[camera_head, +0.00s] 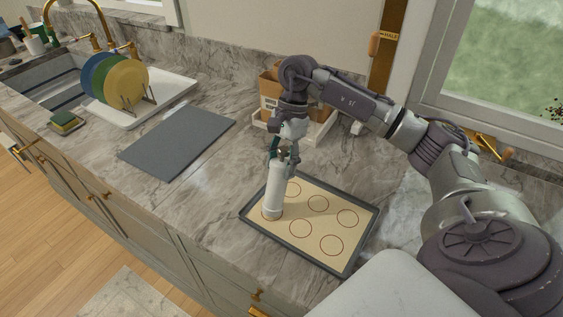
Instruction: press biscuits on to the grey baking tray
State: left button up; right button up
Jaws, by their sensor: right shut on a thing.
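The grey baking tray (262,234) lies on the marble counter in front of me. It is lined with a tan sheet (318,225) printed with several dark circles. My right gripper (283,157) comes down from above and is shut on a white cylindrical biscuit press (275,191). The press is held nearly upright, its lower end at the left circle of the sheet. I cannot tell if it touches the sheet. No biscuits are clearly visible on the sheet. My left gripper is not in view.
A dark grey board (178,142) lies to the left of the tray. Plates (126,86) stand in a rack on a white drainer beside the sink, with a sponge (66,122) nearby. A cardboard box (269,88) in a white tray stands behind my right gripper.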

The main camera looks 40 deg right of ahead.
aim_at(281, 149)
notch_tip(281, 149, up, 2)
jog(key=shift+w+p, duration=0.15)
jog(key=shift+p, duration=0.4)
jog(key=shift+r+p, duration=1.25)
jog(key=shift+r, duration=1.2)
